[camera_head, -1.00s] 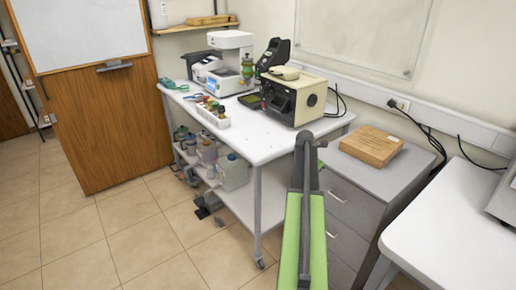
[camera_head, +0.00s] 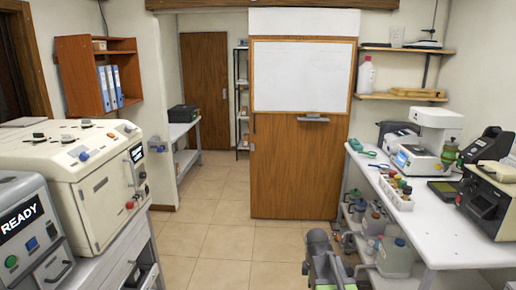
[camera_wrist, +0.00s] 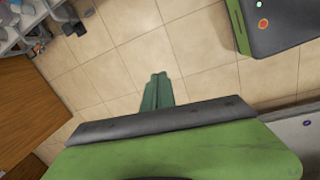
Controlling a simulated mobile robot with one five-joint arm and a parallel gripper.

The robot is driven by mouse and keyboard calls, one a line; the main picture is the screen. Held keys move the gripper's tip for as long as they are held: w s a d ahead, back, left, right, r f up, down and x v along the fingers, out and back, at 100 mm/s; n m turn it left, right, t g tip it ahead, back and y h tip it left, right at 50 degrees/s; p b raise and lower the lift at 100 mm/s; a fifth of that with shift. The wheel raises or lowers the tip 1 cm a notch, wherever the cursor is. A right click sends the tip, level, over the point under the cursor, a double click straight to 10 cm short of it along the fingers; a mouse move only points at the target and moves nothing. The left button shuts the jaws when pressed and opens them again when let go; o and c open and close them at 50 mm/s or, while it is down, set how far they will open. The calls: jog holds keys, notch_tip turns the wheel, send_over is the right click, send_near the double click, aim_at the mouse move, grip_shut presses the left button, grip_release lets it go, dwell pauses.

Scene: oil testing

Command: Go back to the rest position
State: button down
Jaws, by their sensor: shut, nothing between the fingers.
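My gripper shows in the wrist view (camera_wrist: 158,90) as two green fingers, closed together and empty. The tiled floor (camera_wrist: 120,18) lies beneath them, and they touch nothing. In the head view, part of my arm shows low at the bottom edge, folded in close; I cannot make out the fingertips there.
A white bench (camera_head: 450,235) with instruments and a rack of small bottles (camera_head: 397,192) stands at the right, with jugs on its lower shelf. Large testing machines (camera_head: 75,175) stand at the left. Tiled floor (camera_head: 215,235) is open between them, up to a wooden panel with a whiteboard (camera_head: 300,75).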

jog(key=s+a+m+g+y, duration=0.1)
jog(key=s+a+m, duration=0.4)
jog(key=m, duration=1)
jog(key=s, duration=0.3)
jog(key=shift+s, duration=0.3)
jog(key=shift+a, duration=0.1)
